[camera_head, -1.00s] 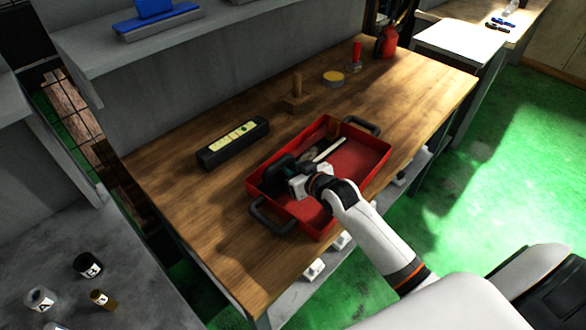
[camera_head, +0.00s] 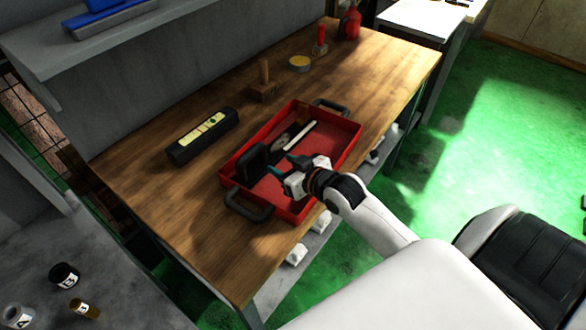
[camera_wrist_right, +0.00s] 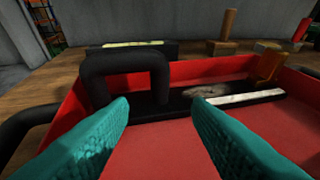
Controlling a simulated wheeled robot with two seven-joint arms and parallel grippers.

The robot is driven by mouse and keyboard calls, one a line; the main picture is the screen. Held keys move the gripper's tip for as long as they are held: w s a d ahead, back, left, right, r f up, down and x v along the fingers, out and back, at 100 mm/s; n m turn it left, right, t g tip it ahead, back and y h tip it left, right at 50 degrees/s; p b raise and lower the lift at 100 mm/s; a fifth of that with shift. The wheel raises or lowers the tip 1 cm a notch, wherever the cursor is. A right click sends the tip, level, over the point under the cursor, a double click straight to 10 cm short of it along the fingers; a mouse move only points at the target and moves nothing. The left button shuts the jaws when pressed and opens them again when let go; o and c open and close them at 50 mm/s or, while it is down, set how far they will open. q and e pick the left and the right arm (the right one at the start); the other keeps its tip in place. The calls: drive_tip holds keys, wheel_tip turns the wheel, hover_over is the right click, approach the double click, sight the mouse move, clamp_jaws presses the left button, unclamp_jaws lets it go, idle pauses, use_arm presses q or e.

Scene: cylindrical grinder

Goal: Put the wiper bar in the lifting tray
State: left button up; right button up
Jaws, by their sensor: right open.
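The red lifting tray (camera_head: 350,150) stands on the wooden bench, with a black handle at each end. A black piece with an upright arched handle (camera_head: 252,160), which looks like the wiper bar, is in the tray along its back wall; its arch (camera_wrist_right: 125,62) shows in the right wrist view. A pale strip (camera_head: 300,136) lies at its right; I cannot tell whether they are joined. My right gripper (camera_head: 284,167) is open over the tray, its teal fingers (camera_wrist_right: 160,105) empty and apart from the arch. My left gripper is not in view.
A black box with a yellow label (camera_head: 203,135) lies behind the tray. A wooden block with a peg (camera_head: 264,88), a yellow-topped tin (camera_head: 299,63) and red items stand farther back. Small bottles (camera_head: 64,275) stand at lower left. The bench's left part is clear.

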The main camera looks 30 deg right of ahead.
drive_tip(key=shift+v, duration=1.75)
